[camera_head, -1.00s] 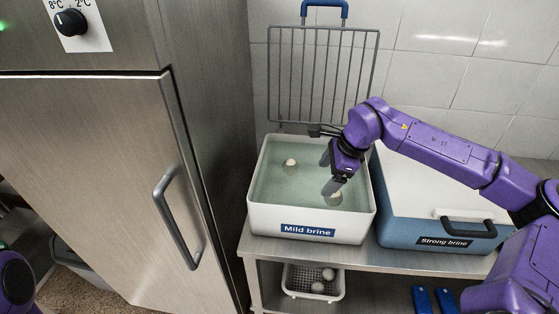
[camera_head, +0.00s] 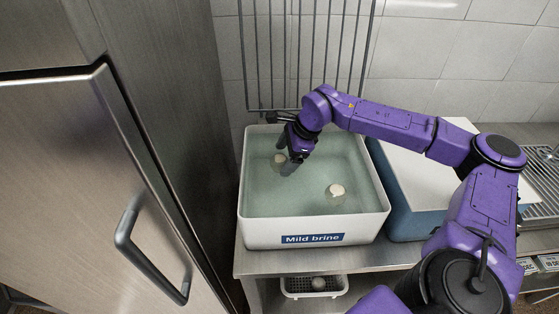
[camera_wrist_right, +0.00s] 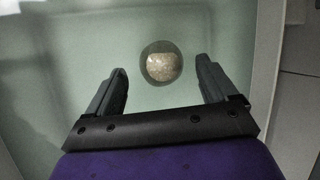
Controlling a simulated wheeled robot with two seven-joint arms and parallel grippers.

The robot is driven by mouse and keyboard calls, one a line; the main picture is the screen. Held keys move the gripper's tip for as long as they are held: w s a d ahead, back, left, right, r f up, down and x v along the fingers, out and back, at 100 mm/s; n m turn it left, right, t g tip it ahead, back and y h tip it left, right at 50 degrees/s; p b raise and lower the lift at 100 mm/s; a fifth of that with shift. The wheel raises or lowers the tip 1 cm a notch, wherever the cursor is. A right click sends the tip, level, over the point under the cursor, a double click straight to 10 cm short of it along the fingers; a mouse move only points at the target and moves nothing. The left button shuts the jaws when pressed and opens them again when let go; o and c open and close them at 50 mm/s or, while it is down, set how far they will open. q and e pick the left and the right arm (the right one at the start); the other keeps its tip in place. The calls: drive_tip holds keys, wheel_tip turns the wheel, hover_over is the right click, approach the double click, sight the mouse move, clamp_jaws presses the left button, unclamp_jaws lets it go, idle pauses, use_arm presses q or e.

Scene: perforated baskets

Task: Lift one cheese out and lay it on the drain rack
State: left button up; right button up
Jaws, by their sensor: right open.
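The white tub labelled "Mild brine" (camera_head: 376,215) stands open and holds cloudy liquid. One pale round cheese (camera_head: 279,160) is in its back left part; another cheese (camera_head: 336,191) is nearer the front right. My right gripper (camera_head: 288,168) is low over the tub beside the back left cheese, its dark fingers pointing down. In the right wrist view the open fingers (camera_wrist_right: 162,78) stand on either side of a cheese (camera_wrist_right: 162,67), which lies near the fingertips with gaps on both sides. A wire rack (camera_head: 543,185), apparently the drain rack, shows at the right edge. My left gripper is out of view.
A blue tub with a white lid (camera_head: 397,190) stands just right of the brine tub, under my right arm. An upright wire grid (camera_head: 303,60) rises behind the tub. A steel cabinet (camera_head: 60,170) closes the left side. A white basket (camera_head: 315,291) sits on the lower shelf.

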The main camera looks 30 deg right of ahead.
sight(283, 158)
drive_tip(key=x, duration=0.3)
drive_tip(key=shift+w+p, duration=0.25)
drive_tip(key=shift+p, duration=0.05)
drive_tip(key=shift+f, duration=0.25)
drive_tip(key=shift+s+r, duration=0.1)
drive_tip(key=shift+s, duration=0.15)
drive_tip(key=shift+w, duration=0.15)
drive_tip(key=c, duration=1.1)
drive_tip(key=shift+c, duration=0.3)
